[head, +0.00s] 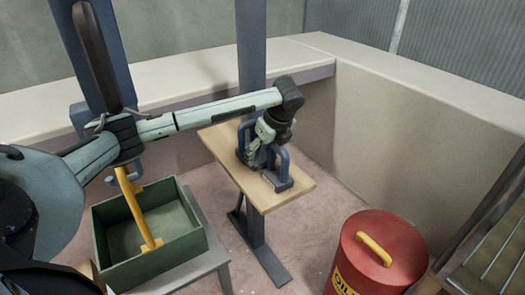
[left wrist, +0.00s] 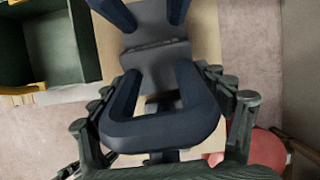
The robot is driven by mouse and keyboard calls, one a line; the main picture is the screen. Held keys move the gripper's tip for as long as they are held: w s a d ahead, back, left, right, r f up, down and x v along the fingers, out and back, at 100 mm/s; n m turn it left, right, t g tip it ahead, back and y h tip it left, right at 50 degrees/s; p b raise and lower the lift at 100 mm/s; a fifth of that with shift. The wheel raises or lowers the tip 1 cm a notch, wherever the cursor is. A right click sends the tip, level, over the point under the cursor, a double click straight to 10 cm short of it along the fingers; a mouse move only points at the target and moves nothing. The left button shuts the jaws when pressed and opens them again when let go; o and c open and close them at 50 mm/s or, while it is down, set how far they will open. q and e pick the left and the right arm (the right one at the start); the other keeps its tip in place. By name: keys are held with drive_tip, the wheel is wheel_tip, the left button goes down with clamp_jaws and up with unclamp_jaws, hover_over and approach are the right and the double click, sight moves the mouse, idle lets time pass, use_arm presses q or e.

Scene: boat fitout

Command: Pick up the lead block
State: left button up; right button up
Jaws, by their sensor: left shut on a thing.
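The lead block (head: 277,184) is a grey block with dark blue loop handles, standing on a narrow wooden tabletop (head: 215,139). In the left wrist view its grey body (left wrist: 152,58) lies beyond the near blue handle (left wrist: 160,131). My left gripper (head: 262,157) reaches over the tabletop from the left and is shut on the block, with its fingers (left wrist: 160,95) on either side of the near handle. The gripper hides part of the block in the head view. I cannot tell whether the block touches the tabletop. My right gripper is not in view.
A green open box (head: 172,253) with a yellow handle (head: 137,207) stands on a grey stand at left. A red drum (head: 352,251) with a yellow handle is at front right, beside a slatted bench (head: 497,259). Pale walls and a ledge close off the back.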

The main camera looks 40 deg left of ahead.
sight(262, 157)
use_arm(q)
drive_tip(key=c, duration=0.4)
drive_tip(key=shift+c, duration=0.8)
drive_tip(key=shift+r, duration=0.15)
drive_tip(key=shift+w+a+r, duration=0.1)
drive_tip(key=shift+r, duration=0.45)
drive_tip(key=shift+c, duration=0.6)
drive_tip(key=r, duration=0.3)
drive_tip(key=shift+s+a, duration=0.2)
drive_tip(key=shift+s, duration=0.05)
drive_tip(key=s+a+r, duration=0.1)
drive_tip(key=s+r, duration=0.1)
drive_tip(key=s, duration=0.1)
drive_tip(key=s+a+r+b, duration=0.1)
drive_tip(key=s+a+r, duration=0.1)
drive_tip(key=s, duration=0.1)
drive_tip(key=s+a+r, duration=0.1)
drive_tip(key=s+r, duration=0.1)
drive_tip(key=s, duration=0.2)
drive_tip(key=shift+a+r, duration=0.35)
drive_tip(key=shift+a, duration=0.05)
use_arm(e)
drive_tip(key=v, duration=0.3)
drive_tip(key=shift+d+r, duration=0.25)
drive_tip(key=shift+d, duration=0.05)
